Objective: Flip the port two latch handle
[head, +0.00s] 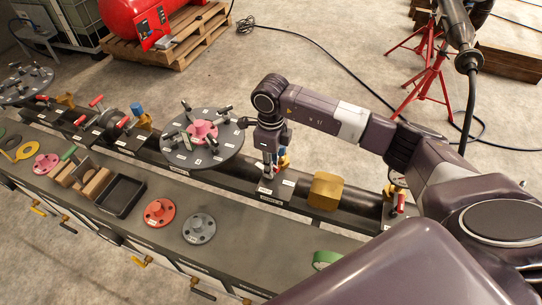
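My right gripper (269,160) points down over the dark pipe spool (239,181), just right of the large grey flange disc (203,160). Its fingertips are small and partly hidden, so whether they are open or shut does not show. Beside and partly behind it are a blue and yellow fitting (284,161) and a bit of red. Which handle is the port two latch cannot be read from the labels. Other red handles stand on the left part of the spool (95,101) and at its right (401,203). My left gripper is not in view.
The bench holds a black tray (121,195), orange flange (160,212), grey flange (199,228) and green tape roll (325,259). A brass-coloured block (325,191) sits on the spool right of my gripper. Red stands (427,70) are on the floor behind.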

